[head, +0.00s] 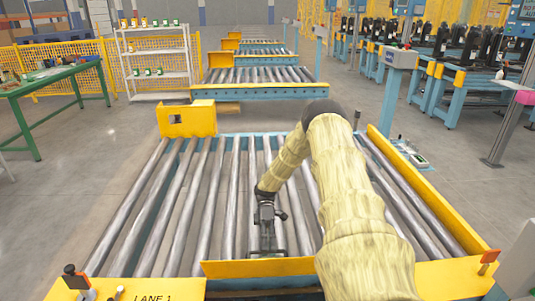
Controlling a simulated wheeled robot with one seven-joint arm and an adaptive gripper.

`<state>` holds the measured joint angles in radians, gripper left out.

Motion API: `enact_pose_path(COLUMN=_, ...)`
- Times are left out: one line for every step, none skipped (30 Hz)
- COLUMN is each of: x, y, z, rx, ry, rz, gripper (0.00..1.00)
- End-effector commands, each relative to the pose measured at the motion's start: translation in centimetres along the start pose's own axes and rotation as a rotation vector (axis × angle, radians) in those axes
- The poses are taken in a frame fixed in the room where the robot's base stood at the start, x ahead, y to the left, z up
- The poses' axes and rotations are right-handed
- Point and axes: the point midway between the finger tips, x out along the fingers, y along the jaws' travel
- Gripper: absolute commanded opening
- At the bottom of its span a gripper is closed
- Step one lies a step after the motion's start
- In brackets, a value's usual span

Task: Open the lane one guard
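The lane one roller conveyor (215,200) fills the lower middle of the head view. A yellow plate with the label "LANE 1" (150,297) is at its near left corner. A low yellow guard panel (235,269) runs across the near end of the rollers, its right part hidden behind my arm. My gripper (267,253) points down just beyond the panel's top edge, over the rollers. Its fingers are small and dark, so I cannot tell whether they are open or touching the panel.
A black-topped lever (75,278) stands at the near left corner, and a small red-orange tab (489,257) at the near right. A yellow side rail (420,190) borders the rollers on the right. A green table (50,80) stands left; the rollers are empty.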

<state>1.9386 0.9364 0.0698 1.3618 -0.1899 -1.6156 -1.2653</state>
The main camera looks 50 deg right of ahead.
Motion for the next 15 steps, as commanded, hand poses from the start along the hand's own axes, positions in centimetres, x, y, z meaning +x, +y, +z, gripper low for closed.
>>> enact_pose_path(x=0.01, y=0.18, z=0.25, rx=0.004, ry=0.000, rz=0.004, gripper=0.33)
enact_pose_path(x=-0.03, y=0.15, z=0.26, rx=0.004, ry=0.000, rz=0.004, gripper=0.33)
enact_pose_path(x=-0.06, y=0.10, z=0.27, rx=0.003, ry=0.001, rz=0.004, gripper=0.33)
enact_pose_path(x=-0.09, y=0.07, z=0.27, rx=0.003, ry=0.001, rz=0.004, gripper=0.33)
enact_pose_path(x=-0.11, y=0.04, z=0.26, rx=0.003, ry=0.001, rz=0.004, gripper=0.33)
enact_pose_path(x=-0.14, y=0.00, z=0.23, rx=0.003, ry=0.001, rz=0.004, gripper=0.33)
enact_pose_path(x=-0.15, y=-0.02, z=0.20, rx=0.002, ry=0.001, rz=0.004, gripper=0.33)
enact_pose_path(x=-0.17, y=-0.05, z=0.17, rx=0.002, ry=0.001, rz=0.004, gripper=0.33)
enact_pose_path(x=-0.19, y=-0.08, z=0.11, rx=0.002, ry=0.001, rz=0.004, gripper=0.33)
enact_pose_path(x=-0.21, y=-0.10, z=0.07, rx=0.001, ry=0.001, rz=0.004, gripper=0.33)
enact_pose_path(x=-0.22, y=-0.12, z=0.03, rx=0.001, ry=0.000, rz=0.004, gripper=0.33)
enact_pose_path(x=-0.24, y=-0.14, z=-0.02, rx=0.001, ry=0.000, rz=0.004, gripper=0.33)
enact_pose_path(x=-0.25, y=-0.15, z=-0.05, rx=0.000, ry=0.000, rz=0.004, gripper=0.33)
enact_pose_path(x=-0.27, y=-0.16, z=-0.09, rx=0.000, ry=0.000, rz=0.004, gripper=0.33)
enact_pose_path(x=-0.28, y=-0.18, z=-0.13, rx=0.000, ry=0.000, rz=0.004, gripper=0.33)
